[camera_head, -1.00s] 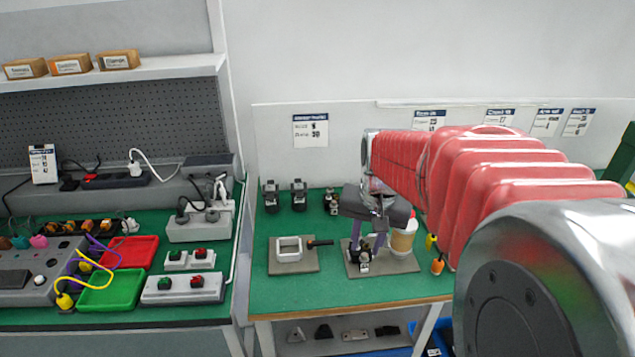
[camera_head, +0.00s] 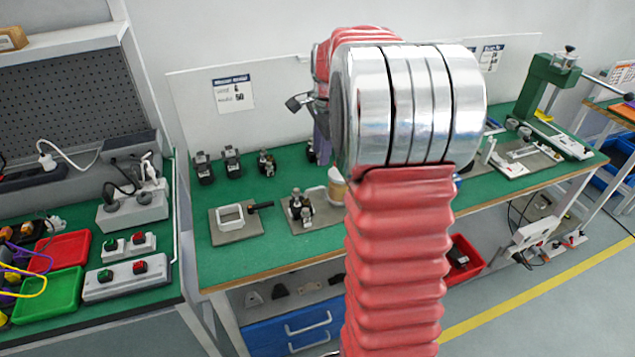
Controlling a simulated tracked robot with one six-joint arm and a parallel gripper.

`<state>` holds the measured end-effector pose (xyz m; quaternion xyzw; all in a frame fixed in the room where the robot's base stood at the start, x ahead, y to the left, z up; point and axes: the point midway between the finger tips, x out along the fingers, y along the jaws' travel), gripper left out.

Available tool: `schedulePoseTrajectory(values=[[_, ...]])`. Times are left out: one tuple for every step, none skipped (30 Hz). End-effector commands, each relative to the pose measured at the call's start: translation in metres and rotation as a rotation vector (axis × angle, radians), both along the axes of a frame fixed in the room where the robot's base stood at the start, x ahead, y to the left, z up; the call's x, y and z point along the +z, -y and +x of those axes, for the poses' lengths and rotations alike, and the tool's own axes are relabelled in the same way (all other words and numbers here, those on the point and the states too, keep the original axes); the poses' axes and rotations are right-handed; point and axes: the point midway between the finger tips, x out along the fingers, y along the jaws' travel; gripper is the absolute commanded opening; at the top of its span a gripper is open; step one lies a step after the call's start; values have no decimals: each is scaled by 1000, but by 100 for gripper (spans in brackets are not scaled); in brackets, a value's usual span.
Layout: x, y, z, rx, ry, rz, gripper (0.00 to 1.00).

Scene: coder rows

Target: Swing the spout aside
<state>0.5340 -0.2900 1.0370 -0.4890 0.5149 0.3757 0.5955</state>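A small dark and metallic fitting (camera_head: 300,207) stands upright on a grey plate (camera_head: 310,224) on the green bench. It may carry the spout, but it is too small to tell its parts. A white and amber container (camera_head: 338,188) stands beside it, partly hidden by my arm. My gripper (camera_head: 322,148) is above and behind the fitting, apart from it. Only part of its dark body and a purple finger show past my arm. Its opening is hidden.
A white square frame with a black handle (camera_head: 232,216) sits on another plate to the left. Several small dark fittings (camera_head: 232,162) stand behind. A green press (camera_head: 548,85) stands at the far right. Blue drawers (camera_head: 300,330) are below the bench.

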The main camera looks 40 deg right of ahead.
Motion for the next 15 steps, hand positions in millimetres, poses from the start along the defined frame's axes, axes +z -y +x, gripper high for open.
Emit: schedulePoseTrajectory(values=[[0,0,0,-22,0,4,27],[0,0,0,-32,1,6,27],[0,0,0,-40,1,8,27],[0,0,0,-43,1,8,27],[0,0,0,-44,2,9,27],[0,-1,0,-44,2,9,27],[0,-1,0,-43,1,8,27],[0,-1,0,-43,1,8,27],[0,-1,0,-43,1,8,27],[0,-1,0,-42,1,8,27],[0,-1,0,-42,1,8,27],[-1,-1,0,-42,1,8,27],[-1,-1,0,-42,1,8,27],[-2,-1,0,-42,1,8,27],[-3,0,0,-41,0,8,27]])
